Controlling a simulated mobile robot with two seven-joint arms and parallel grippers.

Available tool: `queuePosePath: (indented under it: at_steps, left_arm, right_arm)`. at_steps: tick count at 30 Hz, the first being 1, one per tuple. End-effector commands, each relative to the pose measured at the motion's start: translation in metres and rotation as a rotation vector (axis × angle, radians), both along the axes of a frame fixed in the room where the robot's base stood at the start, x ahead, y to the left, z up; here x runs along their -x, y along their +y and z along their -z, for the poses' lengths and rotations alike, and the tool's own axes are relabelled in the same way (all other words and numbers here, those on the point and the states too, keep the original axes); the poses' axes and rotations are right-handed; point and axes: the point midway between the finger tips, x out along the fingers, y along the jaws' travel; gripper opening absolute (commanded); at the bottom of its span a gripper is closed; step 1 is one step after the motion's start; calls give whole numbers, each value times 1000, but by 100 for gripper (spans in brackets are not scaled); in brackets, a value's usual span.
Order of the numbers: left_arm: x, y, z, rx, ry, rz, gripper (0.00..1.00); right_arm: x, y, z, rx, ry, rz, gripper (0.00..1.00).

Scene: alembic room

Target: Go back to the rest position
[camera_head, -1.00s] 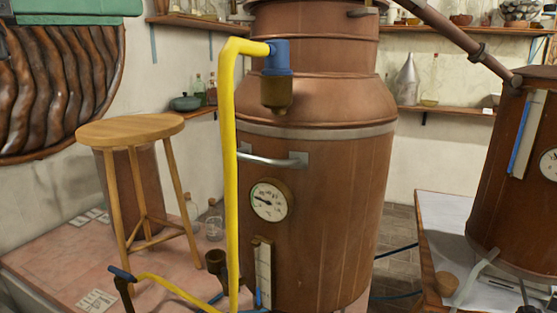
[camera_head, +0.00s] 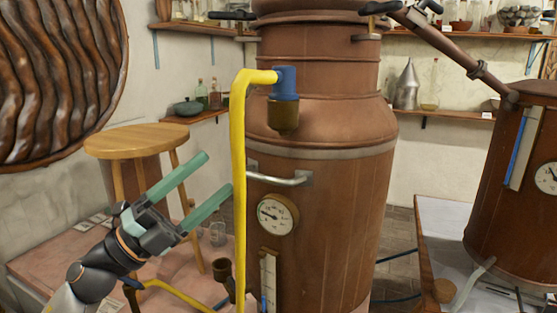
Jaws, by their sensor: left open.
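My left gripper (camera_head: 207,181) is at the lower left in the head view, on a dark and silver arm that comes in from the bottom left. Its two green fingers are spread apart with nothing between them. They point up and to the right, in front of the stool and just left of the yellow pipe. I cannot tell whether a finger touches the pipe. My right gripper is not in view.
A large copper still (camera_head: 325,200) with a gauge and a handle fills the middle. A yellow pipe (camera_head: 239,180) rises in front of it. A wooden stool (camera_head: 130,141) stands left. A second copper vessel (camera_head: 515,220) is at right.

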Motion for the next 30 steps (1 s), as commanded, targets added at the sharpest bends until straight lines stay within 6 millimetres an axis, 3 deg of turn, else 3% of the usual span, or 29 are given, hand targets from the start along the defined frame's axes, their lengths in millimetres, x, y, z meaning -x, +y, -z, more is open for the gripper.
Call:
queuePosePath:
  at_steps: [6,11,14,17,21,25,30]
  left_arm:
    - [-25,28,110,332,465,-84,80]
    - [-17,48,216,538,826,-199,80]
    - [6,58,288,649,1059,-287,80]
    - [43,64,356,746,1284,-380,80]
    - [110,65,433,851,1569,-503,80]
    - [168,63,479,915,1767,-594,80]
    - [210,59,506,955,1900,-653,80]
  right_arm:
    - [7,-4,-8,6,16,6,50]
    - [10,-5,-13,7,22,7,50]
    - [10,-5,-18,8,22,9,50]
    - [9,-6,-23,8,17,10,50]
    - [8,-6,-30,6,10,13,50]
    - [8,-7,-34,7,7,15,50]
    - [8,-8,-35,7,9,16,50]
